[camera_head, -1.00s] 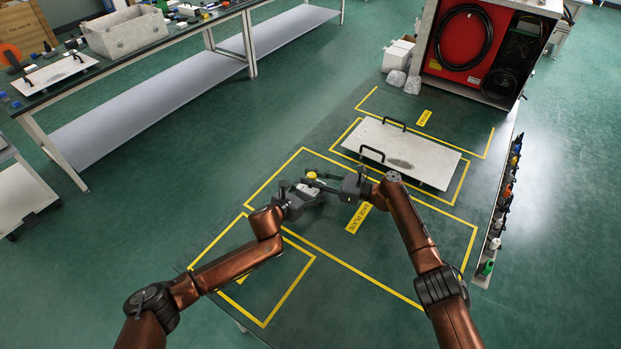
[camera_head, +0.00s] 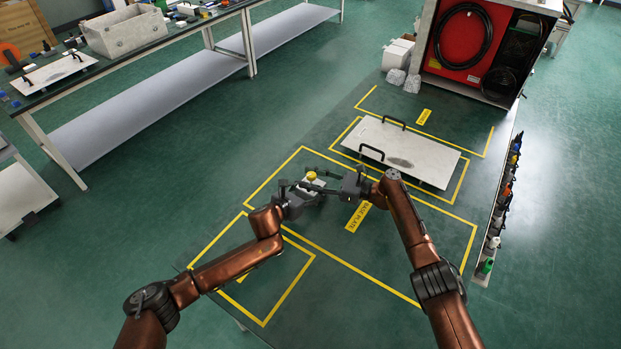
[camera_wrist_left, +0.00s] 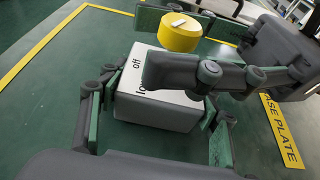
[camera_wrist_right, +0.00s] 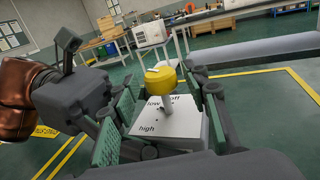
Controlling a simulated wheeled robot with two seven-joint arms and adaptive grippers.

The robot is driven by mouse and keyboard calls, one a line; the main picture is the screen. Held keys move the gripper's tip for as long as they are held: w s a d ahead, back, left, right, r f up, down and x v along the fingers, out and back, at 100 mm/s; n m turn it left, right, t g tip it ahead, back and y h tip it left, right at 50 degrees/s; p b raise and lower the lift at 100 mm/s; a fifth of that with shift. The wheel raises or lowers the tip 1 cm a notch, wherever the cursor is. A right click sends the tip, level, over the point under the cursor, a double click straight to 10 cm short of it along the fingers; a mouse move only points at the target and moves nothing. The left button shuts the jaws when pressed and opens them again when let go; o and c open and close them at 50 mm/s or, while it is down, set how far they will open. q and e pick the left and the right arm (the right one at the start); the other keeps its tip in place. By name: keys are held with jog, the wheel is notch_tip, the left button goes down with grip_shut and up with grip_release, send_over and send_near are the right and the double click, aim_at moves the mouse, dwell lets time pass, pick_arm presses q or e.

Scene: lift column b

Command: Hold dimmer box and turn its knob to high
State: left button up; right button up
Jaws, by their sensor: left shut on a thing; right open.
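The dimmer box (camera_wrist_right: 165,125) is a small white box with a yellow knob (camera_wrist_right: 158,86) on top. The right wrist view shows the labels low, off and high, and a white mark on the knob. My left gripper (camera_head: 296,194) is shut on the box, with its green pads at the box's sides in the left wrist view (camera_wrist_left: 158,125). My right gripper (camera_head: 322,181) is open, reaching in from the right. Its fingers are apart on either side of the knob in the right wrist view. Whether they touch it I cannot tell. The head view shows the knob (camera_head: 312,176) between both grippers.
The dark green table has yellow outlines and a base plate label (camera_head: 358,216). A white plate with black handles (camera_head: 425,160) lies beyond the grippers. Small bottles (camera_head: 503,200) line the right edge. A red-panelled cabinet (camera_head: 460,45) stands behind. The front of the table is clear.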

jog(key=v, duration=1.2)
jog(key=shift+w, duration=0.1)
jog(key=shift+r, duration=0.1)
jog(key=w+a+r+m+t+h, duration=0.2)
jog(key=a+r+t, duration=0.2)
jog(key=r+t, duration=0.3)
jog(key=s+f+m+h, duration=0.1)
jog(key=s+f+m, duration=0.1)
jog(key=s+f+m+t+h, duration=0.1)
jog(key=s+f+m+h, duration=0.1)
jog(key=s, duration=0.1)
jog(key=s+f+m+t+h, duration=0.1)
jog(key=s+f, duration=0.1)
jog(key=shift+s+a+m+h, duration=0.2)
jog(key=shift+s+m+h, duration=0.15)
jog(key=shift+m+h, duration=0.05)
jog(key=x, duration=1.1)
jog(key=shift+w+a, duration=0.15)
jog(key=shift+w, duration=0.15)
jog(key=shift+c, duration=0.4)
